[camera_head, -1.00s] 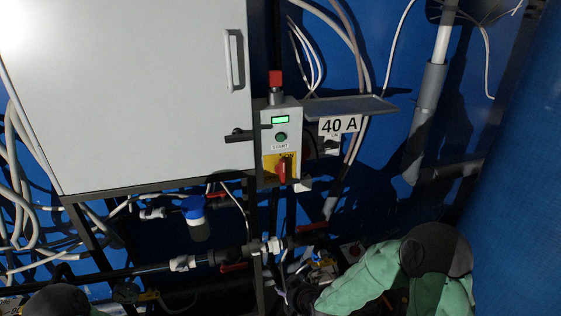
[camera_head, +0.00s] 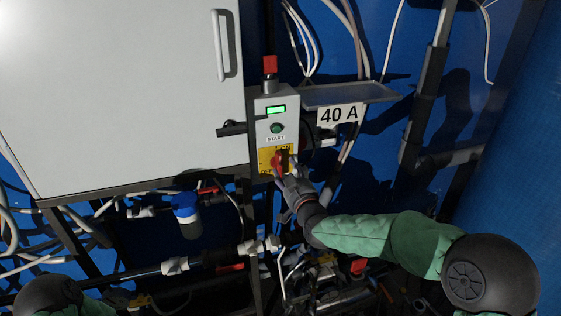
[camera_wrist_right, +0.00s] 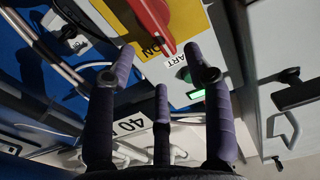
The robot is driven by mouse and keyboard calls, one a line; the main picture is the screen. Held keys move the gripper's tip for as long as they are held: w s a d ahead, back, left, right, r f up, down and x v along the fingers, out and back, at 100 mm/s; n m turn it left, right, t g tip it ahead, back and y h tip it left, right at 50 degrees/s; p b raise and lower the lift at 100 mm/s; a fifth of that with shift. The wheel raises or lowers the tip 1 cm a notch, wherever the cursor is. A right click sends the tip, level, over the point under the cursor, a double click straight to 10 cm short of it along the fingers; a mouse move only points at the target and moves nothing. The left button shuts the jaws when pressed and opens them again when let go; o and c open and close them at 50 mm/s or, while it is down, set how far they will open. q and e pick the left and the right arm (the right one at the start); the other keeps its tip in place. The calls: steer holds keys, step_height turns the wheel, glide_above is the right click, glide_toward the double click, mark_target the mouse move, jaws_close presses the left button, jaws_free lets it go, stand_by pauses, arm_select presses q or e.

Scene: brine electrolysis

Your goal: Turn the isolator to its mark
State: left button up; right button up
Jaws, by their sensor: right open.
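The isolator is a red handle (camera_head: 279,161) on a yellow plate (camera_head: 264,160), low on the grey control box (camera_head: 262,120). In the right wrist view the red handle (camera_wrist_right: 150,18) lies at the top, just beyond the fingertips, with lettering like "ON" on the yellow plate (camera_wrist_right: 188,18). My right gripper (camera_head: 287,176) is at the handle's lower right in the head view and partly covers the plate. In the wrist view its purple fingers (camera_wrist_right: 162,55) are spread, with nothing between them. Contact with the handle cannot be told. My left gripper is out of view.
A green START button (camera_head: 277,128), a lit display (camera_head: 276,109) and a red knob (camera_head: 270,65) are above the isolator. A shelf (camera_head: 345,95) with a "40 A" label (camera_head: 340,115) juts out at right. A white cabinet (camera_head: 120,90) stands left; pipes (camera_head: 200,261) run below.

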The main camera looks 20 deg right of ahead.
mark_target(281, 160)
steer(key=shift+w+a+b, duration=0.1)
steer(key=shift+w+b, duration=0.4)
steer(key=shift+w, duration=3.1)
jaws_close()
